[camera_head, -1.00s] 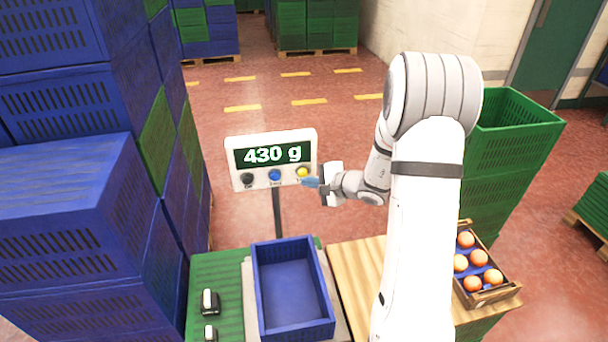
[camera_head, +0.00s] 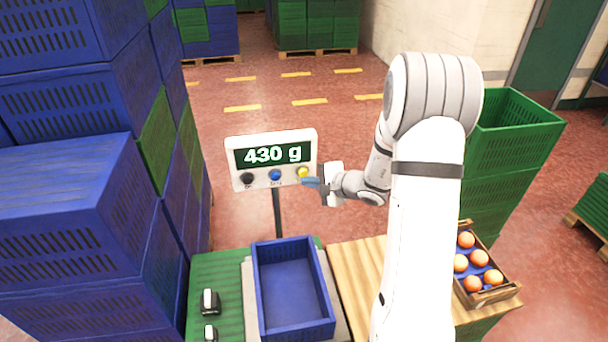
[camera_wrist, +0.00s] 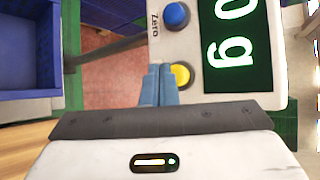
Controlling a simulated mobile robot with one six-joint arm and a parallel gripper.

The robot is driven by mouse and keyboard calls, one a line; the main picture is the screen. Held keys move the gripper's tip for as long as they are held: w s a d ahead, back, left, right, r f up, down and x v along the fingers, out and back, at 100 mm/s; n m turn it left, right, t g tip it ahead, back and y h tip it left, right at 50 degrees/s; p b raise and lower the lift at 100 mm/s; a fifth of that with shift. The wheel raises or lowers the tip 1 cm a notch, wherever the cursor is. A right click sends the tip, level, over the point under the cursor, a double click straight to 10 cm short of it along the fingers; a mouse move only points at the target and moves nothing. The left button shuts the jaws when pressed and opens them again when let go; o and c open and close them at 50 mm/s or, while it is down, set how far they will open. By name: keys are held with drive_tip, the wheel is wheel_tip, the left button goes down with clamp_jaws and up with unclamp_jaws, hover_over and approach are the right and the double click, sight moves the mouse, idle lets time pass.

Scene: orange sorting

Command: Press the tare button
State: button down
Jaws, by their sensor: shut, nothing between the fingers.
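The scale's display panel (camera_head: 245,176) stands on a post and reads 430 g. It carries a black button (camera_head: 247,179), a blue button (camera_head: 275,175) and a yellow button (camera_head: 303,172). In the wrist view the blue button (camera_wrist: 176,15) has the label "Zero" beside it; the yellow button's (camera_wrist: 182,75) label is hidden. My gripper (camera_head: 309,182) is shut and empty, its blue fingertips just below the yellow button in the head view. In the wrist view the fingertips (camera_wrist: 159,72) are right beside the yellow button; I cannot tell whether they touch it.
An empty blue crate (camera_head: 327,328) sits on the scale platform (camera_head: 247,290). A box of oranges (camera_head: 512,290) stands on the wooden surface (camera_head: 352,262) at right. Stacked blue crates (camera_head: 70,200) rise at left; green crates (camera_head: 510,150) stand behind my arm.

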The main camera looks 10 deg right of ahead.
drive_tip(key=shift+w+b, duration=0.15)
drive_tip(key=shift+b, duration=0.15)
idle(0.4)
drive_tip(key=shift+w, duration=0.25)
drive_tip(key=shift+w+b, duration=0.55)
idle(0.9)
drive_tip(key=shift+s, duration=0.1)
drive_tip(key=shift+s+b, duration=0.75)
drive_tip(key=shift+s, duration=0.1)
drive_tip(key=s+b, duration=0.2)
drive_tip(key=s, duration=0.3)
drive_tip(key=shift+b, duration=0.4)
